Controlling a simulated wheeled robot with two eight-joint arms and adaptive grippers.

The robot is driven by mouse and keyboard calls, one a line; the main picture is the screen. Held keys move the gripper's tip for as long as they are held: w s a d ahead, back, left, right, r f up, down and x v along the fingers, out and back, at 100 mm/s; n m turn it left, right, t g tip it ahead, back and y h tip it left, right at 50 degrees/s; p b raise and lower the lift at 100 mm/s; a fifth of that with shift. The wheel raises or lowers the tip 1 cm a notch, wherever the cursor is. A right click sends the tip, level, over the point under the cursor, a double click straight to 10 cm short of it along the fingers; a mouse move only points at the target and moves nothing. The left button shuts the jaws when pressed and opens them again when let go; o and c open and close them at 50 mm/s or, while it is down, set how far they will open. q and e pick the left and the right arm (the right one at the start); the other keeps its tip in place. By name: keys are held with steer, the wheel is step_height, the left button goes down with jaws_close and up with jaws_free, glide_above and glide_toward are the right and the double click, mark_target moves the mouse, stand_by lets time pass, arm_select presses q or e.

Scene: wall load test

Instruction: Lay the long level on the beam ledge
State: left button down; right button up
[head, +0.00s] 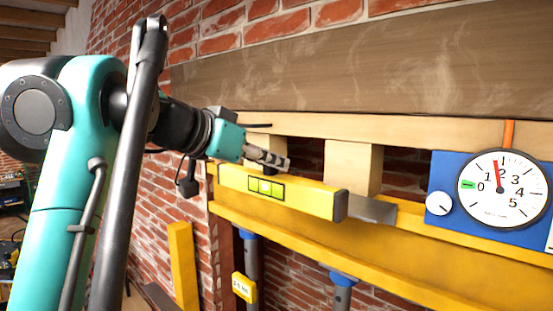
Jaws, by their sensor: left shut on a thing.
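The long yellow level (310,200), with a green vial and dark end cap, lies nearly parallel to the wall, in front of the wooden blocks. My left gripper (272,160) comes in from the left and is shut on the level near its upper edge; the grip point is partly hidden. The yellow beam (290,240) runs along the wall just below, and its ledge passes under and behind the level. I cannot tell whether the level touches the ledge. My right gripper is not in view.
A blue gauge box (437,173) with a round dial (503,190) stands right of the level. A grey metal plate (372,209) lies by the level's right end. Wooden blocks (352,167) rise behind. Props (343,280) stand under the beam. A yellow post (183,265) is at lower left.

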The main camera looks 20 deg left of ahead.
arm_select(q)
steer(key=shift+d, duration=0.1)
steer(key=w+d, duration=0.1)
steer(key=w, duration=0.2)
steer(key=w+d+f, duration=0.1)
steer(key=w, duration=0.3)
steer(key=w+d, duration=0.2)
steer(key=w, duration=0.2)
steer(key=shift+w+f, duration=0.2)
steer(key=shift+w+d, duration=0.25)
steer(key=shift+w, duration=0.4)
steer(key=shift+w+d+f, duration=0.1)
steer(key=shift+w+d, duration=0.05)
steer(key=shift+w, duration=0.4)
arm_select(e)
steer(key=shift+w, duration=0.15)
arm_select(q)
steer(key=shift+s, duration=0.2)
steer(key=shift+w+f, duration=0.1)
steer(key=shift+f, duration=0.1)
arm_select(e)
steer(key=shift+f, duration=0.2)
arm_select(q)
steer(key=shift+f+b, duration=0.45)
steer(key=shift+b, duration=0.05)
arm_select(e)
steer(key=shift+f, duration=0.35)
